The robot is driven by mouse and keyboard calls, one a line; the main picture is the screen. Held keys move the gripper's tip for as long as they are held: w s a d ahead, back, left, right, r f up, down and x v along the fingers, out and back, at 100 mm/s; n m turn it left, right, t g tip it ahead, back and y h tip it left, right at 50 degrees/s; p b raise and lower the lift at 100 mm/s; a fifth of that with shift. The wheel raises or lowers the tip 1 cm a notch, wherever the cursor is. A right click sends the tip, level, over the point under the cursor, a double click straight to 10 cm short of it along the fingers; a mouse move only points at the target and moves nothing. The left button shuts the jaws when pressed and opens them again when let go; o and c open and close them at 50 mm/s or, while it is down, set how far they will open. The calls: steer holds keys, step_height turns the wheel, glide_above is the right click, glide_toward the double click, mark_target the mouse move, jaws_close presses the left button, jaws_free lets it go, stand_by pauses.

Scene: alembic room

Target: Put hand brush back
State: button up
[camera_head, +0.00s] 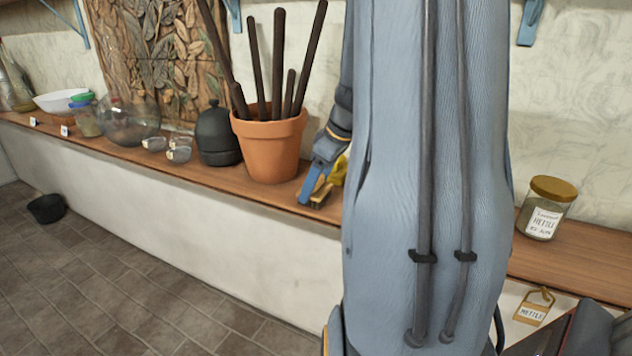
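The hand brush shows in the head view as a yellow body (339,171) with brown bristles (321,198), at the wooden shelf just right of the terracotta pot. My gripper (313,188) points down at the brush, with a blue finger in front of it. My blue-grey arm hides the right part of the brush and much of the gripper. I cannot tell whether the fingers close on the brush, nor whether the bristles touch the shelf.
A terracotta pot (270,148) with several dark sticks stands close left of my gripper. Left of it are a black lidded jar (217,138), small glass dishes (179,154) and a round glass vessel (128,124). A labelled jar (546,210) stands on the right shelf. A black bowl (46,208) lies on the floor.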

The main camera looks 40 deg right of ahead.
steer(key=shift+f, duration=0.15)
steer(key=o, duration=1)
steer(key=shift+o, duration=0.2)
steer(key=shift+r, duration=0.2)
steer(key=shift+r, duration=0.25)
steer(key=b+v, duration=0.3)
steer(key=v, duration=0.8)
steer(key=shift+s+r, duration=0.2)
steer(key=shift+r, duration=0.05)
